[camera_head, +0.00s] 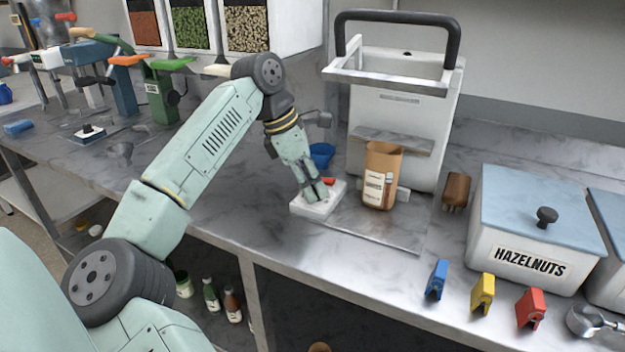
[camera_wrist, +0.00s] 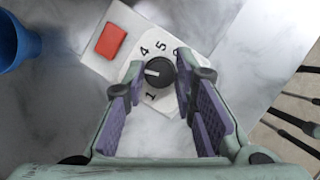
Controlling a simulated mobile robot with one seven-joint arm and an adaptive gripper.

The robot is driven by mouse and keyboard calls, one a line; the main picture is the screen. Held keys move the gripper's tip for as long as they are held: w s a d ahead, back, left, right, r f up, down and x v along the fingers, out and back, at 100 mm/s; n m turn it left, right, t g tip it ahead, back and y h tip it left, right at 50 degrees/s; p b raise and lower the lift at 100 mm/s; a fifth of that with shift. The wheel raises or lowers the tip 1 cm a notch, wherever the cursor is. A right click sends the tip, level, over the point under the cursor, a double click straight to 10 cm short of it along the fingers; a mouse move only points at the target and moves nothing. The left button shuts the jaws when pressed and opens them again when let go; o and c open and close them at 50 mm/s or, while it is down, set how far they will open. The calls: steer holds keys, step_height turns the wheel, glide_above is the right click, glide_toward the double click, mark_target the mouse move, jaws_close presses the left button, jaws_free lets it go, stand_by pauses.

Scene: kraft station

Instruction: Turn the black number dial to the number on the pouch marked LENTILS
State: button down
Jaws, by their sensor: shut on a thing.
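The black number dial (camera_wrist: 159,73) sits on a white control box (camera_wrist: 133,20), which also shows in the head view (camera_head: 311,208). Its white mark points left in the wrist view, below the 4. The numbers 4, 5 and 1 are readable around it; others are hidden or partly covered by my fingers. My gripper (camera_wrist: 160,85) is shut on the dial from above, one finger on each side. A brown kraft pouch (camera_head: 383,165) with a pale label stands right of the control box. The label's writing is too small to read.
A red button (camera_wrist: 110,41) is on the same box. A white machine (camera_head: 405,110) with a dark handle stands behind the pouch. A blue funnel-like cup (camera_head: 321,155) is behind my gripper. A HAZELNUTS bin (camera_head: 530,225) and coloured clips (camera_head: 483,292) are at the right.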

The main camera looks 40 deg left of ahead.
steer(key=shift+w, duration=0.1)
stand_by(0.3)
steer(key=c, duration=1.3)
jaws_free()
steer(key=shift+c, duration=0.2)
steer(key=v, duration=1.2)
steer(key=shift+d, duration=0.1)
